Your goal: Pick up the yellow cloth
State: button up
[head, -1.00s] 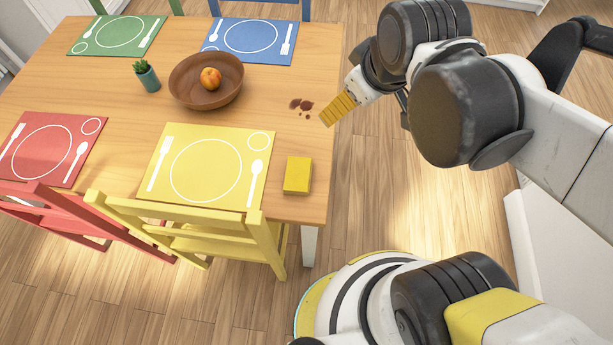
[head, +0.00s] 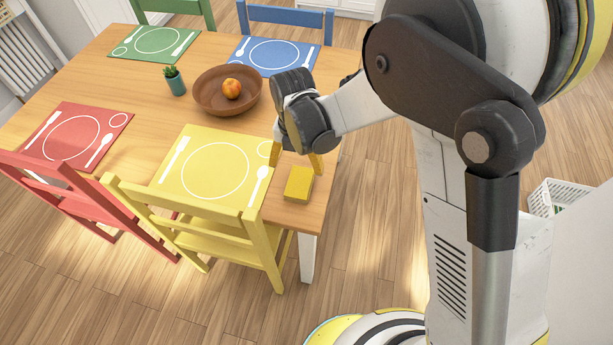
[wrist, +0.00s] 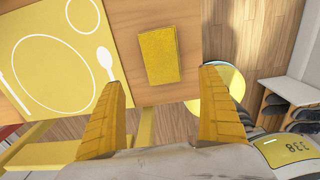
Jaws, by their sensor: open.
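The yellow cloth (head: 299,184) is a small folded block lying flat on the table's near right corner, beside the yellow placemat. My gripper (head: 297,161) is over the table just behind the cloth in the head view, with its yellow fingers spread. In the wrist view the cloth (wrist: 158,55) shows between and beyond the two open fingers (wrist: 162,80), and nothing is held. I cannot tell exactly how high the fingers are above the table.
The yellow placemat (head: 207,170) lies left of the cloth, with a yellow chair (head: 190,213) at the near edge. A brown bowl (head: 212,102) with an orange fruit (head: 232,89) and a potted plant (head: 174,80) stand farther back. Floor lies right of the table.

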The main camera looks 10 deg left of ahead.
aim_at(299, 183)
notch_tip(299, 183, down, 5)
jog(key=shift+w+f+b, duration=0.1)
jog(key=shift+b, duration=0.75)
jog(key=f+b, duration=0.1)
jog(key=f, duration=0.2)
jog(key=f+b, duration=0.1)
jog(key=f, duration=0.1)
jog(key=shift+w+d+b, duration=0.15)
jog(key=shift+w+b, duration=0.1)
jog(key=shift+b, duration=0.1)
jog(key=c, duration=1.2)
